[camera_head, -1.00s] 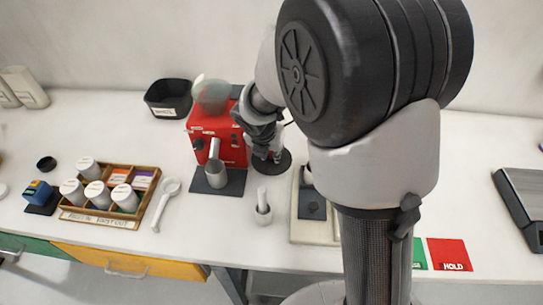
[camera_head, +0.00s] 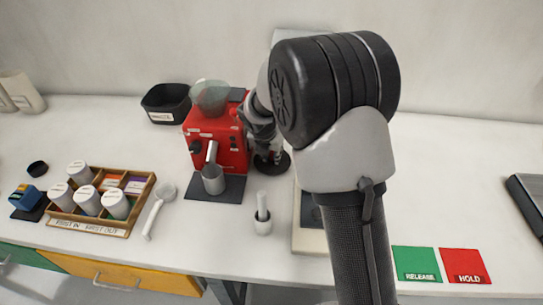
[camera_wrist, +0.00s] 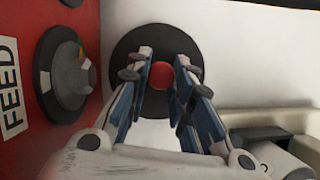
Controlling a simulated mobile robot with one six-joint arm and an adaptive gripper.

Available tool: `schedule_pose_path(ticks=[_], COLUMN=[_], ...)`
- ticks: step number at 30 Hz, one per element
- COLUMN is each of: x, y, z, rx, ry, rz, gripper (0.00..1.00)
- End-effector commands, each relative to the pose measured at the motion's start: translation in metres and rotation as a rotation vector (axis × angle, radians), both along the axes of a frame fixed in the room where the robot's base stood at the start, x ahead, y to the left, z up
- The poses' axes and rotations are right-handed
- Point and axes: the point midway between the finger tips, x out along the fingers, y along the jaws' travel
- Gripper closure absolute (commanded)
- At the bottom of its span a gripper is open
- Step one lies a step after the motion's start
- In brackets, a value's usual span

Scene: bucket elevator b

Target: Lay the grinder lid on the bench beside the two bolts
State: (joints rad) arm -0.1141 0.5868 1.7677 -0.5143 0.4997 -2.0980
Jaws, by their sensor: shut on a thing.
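The grinder lid appears to be the black disc with a red round knob (camera_wrist: 165,43) in the wrist view. My gripper (camera_wrist: 163,80) has its fingers closed around the knob. In the head view, part of the dark disc (camera_head: 283,160) shows at the right of the red grinder (camera_head: 228,155), under my gripper (camera_head: 263,138), low over or on the bench; I cannot tell whether it touches. The grinder's clear hopper (camera_head: 210,97) stands on top. I cannot make out the two bolts in either view; my arm hides part of the bench.
A white cup with a pestle-like handle (camera_head: 262,222) stands in front. A pale tray (camera_head: 308,240) is partly behind my arm. A wooden crate of jars (camera_head: 133,228) and a spoon (camera_head: 154,217) lie left. Green (camera_head: 417,263) and red cards (camera_head: 465,265) lie right; bench behind them is clear.

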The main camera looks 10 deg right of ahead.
Motion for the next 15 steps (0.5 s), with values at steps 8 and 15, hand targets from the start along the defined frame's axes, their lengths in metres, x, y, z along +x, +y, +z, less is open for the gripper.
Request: schedule_pose_path(ticks=[8, 15], x=[0.0006, 0.0000], y=[0.0004, 0.0003], z=[-0.0007, -0.0044], rx=[0.000, -0.001], ry=[-0.004, -0.002], rz=[0.001, 0.001], gripper=[1.00, 0.73])
